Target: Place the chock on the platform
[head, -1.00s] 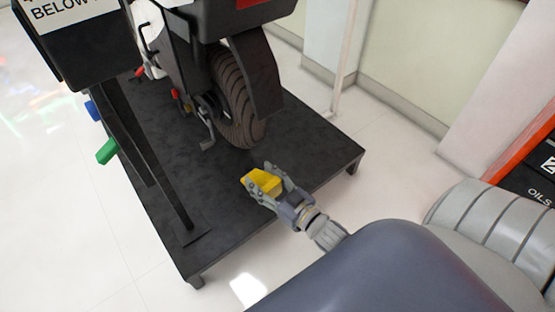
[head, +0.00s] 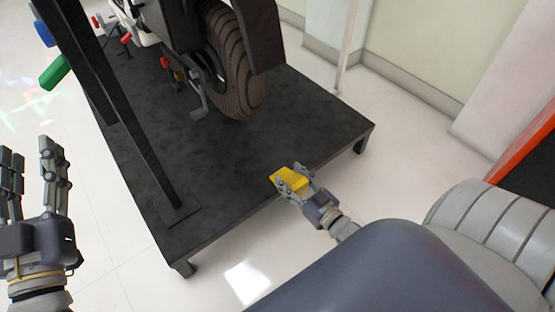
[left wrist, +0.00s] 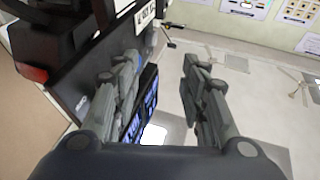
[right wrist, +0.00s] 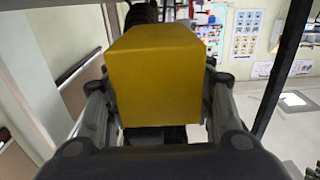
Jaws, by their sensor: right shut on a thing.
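The yellow chock (head: 288,179) is held in my right gripper (head: 293,181), over the front edge of the black platform (head: 225,150) in the head view. In the right wrist view the chock (right wrist: 158,75) fills the space between the two fingers. Whether its underside touches the platform cannot be told. My left gripper (head: 36,180) is raised at the left of the head view, open and empty, over the floor left of the platform. Its two fingers show apart in the left wrist view (left wrist: 165,85).
A vehicle's rear wheel (head: 235,65) stands on the platform behind the chock. A dark post (head: 130,110) rises from the platform's left side, with green (head: 55,72) and blue handles beside it. The platform's front right surface is bare.

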